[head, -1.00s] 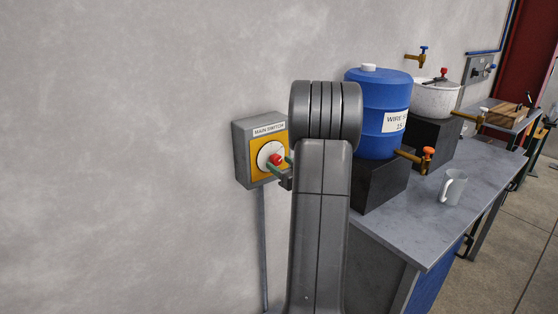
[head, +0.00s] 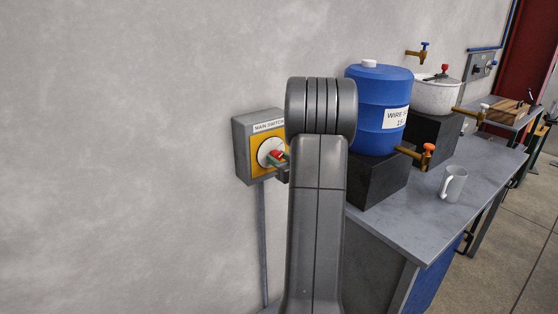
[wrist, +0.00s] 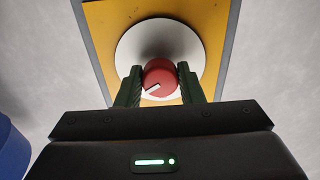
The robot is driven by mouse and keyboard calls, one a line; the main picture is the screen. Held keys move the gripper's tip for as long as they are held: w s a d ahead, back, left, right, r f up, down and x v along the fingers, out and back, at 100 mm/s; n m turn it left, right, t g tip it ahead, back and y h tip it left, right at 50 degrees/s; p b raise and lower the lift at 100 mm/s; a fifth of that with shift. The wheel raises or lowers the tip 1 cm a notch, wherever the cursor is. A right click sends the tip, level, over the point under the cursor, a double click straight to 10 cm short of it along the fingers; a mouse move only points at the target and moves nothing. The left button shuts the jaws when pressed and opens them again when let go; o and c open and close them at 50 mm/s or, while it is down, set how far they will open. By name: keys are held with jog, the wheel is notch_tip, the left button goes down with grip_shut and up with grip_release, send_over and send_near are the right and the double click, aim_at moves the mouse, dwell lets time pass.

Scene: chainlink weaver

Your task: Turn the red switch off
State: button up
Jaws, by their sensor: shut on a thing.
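The red switch (head: 277,155) is a round red knob on a white disc (head: 265,151), set on the yellow plate of a grey wall box labelled MAIN SWITCH (head: 243,150). In the wrist view the red knob (wrist: 160,79) shows a white pointer line slanting down to the left. My gripper (wrist: 160,84) is shut on the knob, with one green-padded finger on each side. In the head view my arm hides the right part of the box, and my gripper (head: 280,161) shows only partly at the knob.
A grey table (head: 425,210) stands to the right of my arm. It bears a blue barrel (head: 380,105) with an orange-handled tap on a dark block, a white pot (head: 436,98) and a grey mug (head: 453,184). The wall left of the box is bare.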

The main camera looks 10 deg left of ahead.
jog(key=shift+f+b, duration=0.15)
jog(key=shift+b, duration=0.25)
jog(key=n+b, duration=0.9)
jog(key=b, duration=0.4)
jog(key=shift+w+n+b, duration=0.1)
jog(key=shift+n+b, duration=0.9)
jog(key=shift+n, duration=0.2)
jog(key=shift+r, duration=0.2)
jog(key=o, duration=1)
